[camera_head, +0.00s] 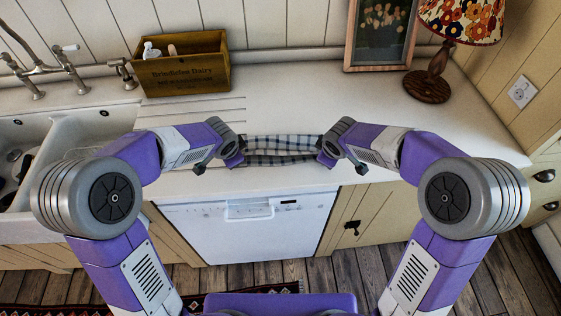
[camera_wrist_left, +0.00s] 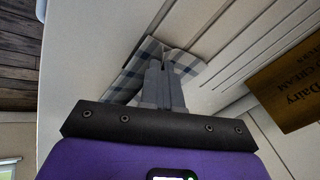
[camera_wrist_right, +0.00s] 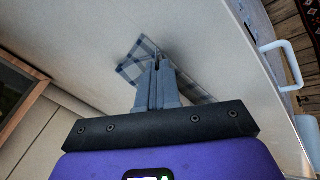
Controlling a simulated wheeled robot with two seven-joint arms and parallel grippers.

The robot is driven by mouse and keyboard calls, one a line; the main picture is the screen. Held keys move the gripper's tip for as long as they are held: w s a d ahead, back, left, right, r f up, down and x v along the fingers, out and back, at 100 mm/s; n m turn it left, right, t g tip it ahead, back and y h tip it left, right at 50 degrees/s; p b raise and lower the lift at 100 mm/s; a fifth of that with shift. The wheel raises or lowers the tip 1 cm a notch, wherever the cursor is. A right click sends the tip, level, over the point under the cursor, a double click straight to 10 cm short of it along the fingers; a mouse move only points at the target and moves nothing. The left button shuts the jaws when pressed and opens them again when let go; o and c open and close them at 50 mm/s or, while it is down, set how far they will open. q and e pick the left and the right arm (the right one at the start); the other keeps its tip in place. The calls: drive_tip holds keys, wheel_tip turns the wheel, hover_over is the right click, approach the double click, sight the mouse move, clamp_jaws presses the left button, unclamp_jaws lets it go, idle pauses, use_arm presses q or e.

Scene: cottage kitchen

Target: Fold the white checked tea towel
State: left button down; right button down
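The white checked tea towel (camera_head: 282,143), with blue-grey lines, lies near the front edge of the worktop between my two grippers. It shows as a narrow band with a second strip along its front, so it looks partly doubled over. My left gripper (camera_head: 238,153) is at its left end; in the left wrist view the fingers (camera_wrist_left: 158,72) are close together on the cloth (camera_wrist_left: 138,72). My right gripper (camera_head: 328,151) is at its right end; in the right wrist view its fingers (camera_wrist_right: 158,66) are nearly closed on the cloth (camera_wrist_right: 136,62). The fingers partly hide both ends.
A wooden crate (camera_head: 183,75) with bottles stands at the back left, beside the sink (camera_head: 82,135) and taps. A picture frame (camera_head: 381,35) and a lamp (camera_head: 432,80) stand at the back right. The worktop (camera_head: 305,95) behind the towel is clear. A white dishwasher (camera_head: 250,228) is below.

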use_arm(q)
drive_tip(key=shift+s+f, duration=0.2)
drive_tip(key=shift+f, duration=0.25)
use_arm(e)
drive_tip(key=shift+s+f, duration=0.2)
drive_tip(key=shift+f, duration=0.25)
use_arm(q)
drive_tip(key=c, duration=1)
unclamp_jaws()
use_arm(e)
drive_tip(key=c, duration=1)
unclamp_jaws()
